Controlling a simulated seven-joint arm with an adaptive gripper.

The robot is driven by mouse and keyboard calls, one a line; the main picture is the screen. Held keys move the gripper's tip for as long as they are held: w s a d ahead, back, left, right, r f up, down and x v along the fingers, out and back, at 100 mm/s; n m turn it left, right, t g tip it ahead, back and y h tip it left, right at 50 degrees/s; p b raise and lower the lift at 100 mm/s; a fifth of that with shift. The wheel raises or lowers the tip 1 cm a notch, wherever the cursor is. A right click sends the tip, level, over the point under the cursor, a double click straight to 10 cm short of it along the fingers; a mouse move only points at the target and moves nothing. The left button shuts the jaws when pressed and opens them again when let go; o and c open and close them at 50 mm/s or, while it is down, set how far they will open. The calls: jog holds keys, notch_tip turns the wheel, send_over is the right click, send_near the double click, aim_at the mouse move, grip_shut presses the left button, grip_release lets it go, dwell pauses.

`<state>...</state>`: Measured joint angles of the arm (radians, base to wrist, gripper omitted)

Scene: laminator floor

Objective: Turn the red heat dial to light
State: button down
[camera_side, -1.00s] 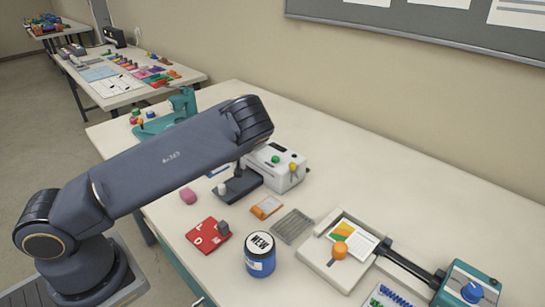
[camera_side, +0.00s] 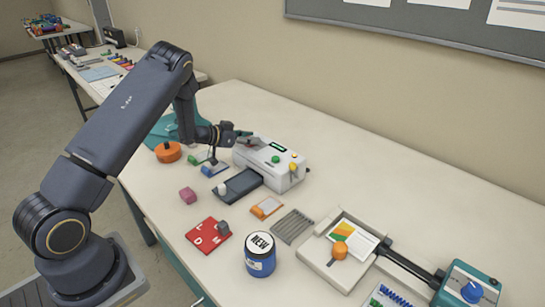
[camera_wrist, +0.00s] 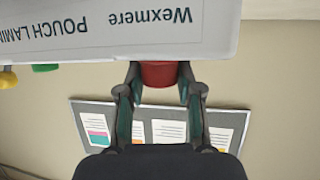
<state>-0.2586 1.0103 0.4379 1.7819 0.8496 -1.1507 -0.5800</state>
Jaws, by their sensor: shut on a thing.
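The white laminator (camera_side: 268,167) stands on the table in the side view, with a green knob (camera_side: 276,159) and a yellow knob (camera_side: 294,167). In the wrist view its white face (camera_wrist: 110,30) shows upside-down "Wexmere POUCH LAMI…" lettering. The red heat dial (camera_wrist: 158,74) sticks out from the laminator's edge there. My gripper (camera_wrist: 159,84) is shut on the dial, one finger on each side. In the side view my gripper (camera_side: 244,140) is at the laminator's far left end and mostly covers the dial. The dial's pointer and setting marks are not readable.
A dark tray (camera_side: 238,186) extends from the laminator's front. The table behind the laminator is clear.

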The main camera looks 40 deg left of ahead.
jog(key=shift+m+h, duration=0.4)
jog(key=shift+h, duration=0.1)
jog(key=c, duration=0.7)
grip_release()
jog(key=shift+c, duration=0.2)
jog(key=v, duration=1.2)
jog(key=shift+r, duration=0.2)
